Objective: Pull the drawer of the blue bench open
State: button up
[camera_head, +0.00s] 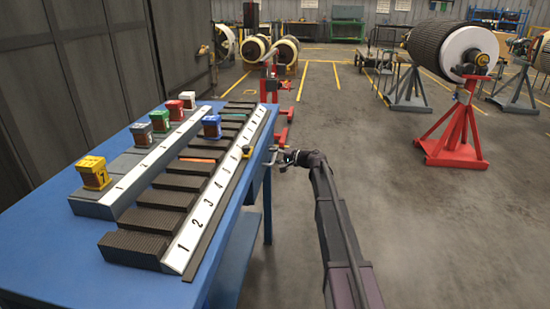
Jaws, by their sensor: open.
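The blue bench (40,262) fills the left of the head view, its top crowded with slotted racks. A blue panel (238,258) shows below its right edge; I cannot tell whether this is the drawer front, and no drawer handle is clear. My gripper (272,157) is at the right edge of the bench, beside the far part of the numbered rack. It is open, and I see nothing held in it. Its fingertips are small in the view, so I cannot tell whether they touch the bench.
A black rack with a white numbered strip (195,225) and a grey numbered rack (120,190) hold coloured blocks, including a yellow one (95,175). A red stand (452,135) bears a large rotor (440,45) at right. The floor (450,230) right of my arm is clear.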

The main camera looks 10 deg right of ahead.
grip_shut()
jog(key=shift+s, duration=0.15)
dwell(0.4)
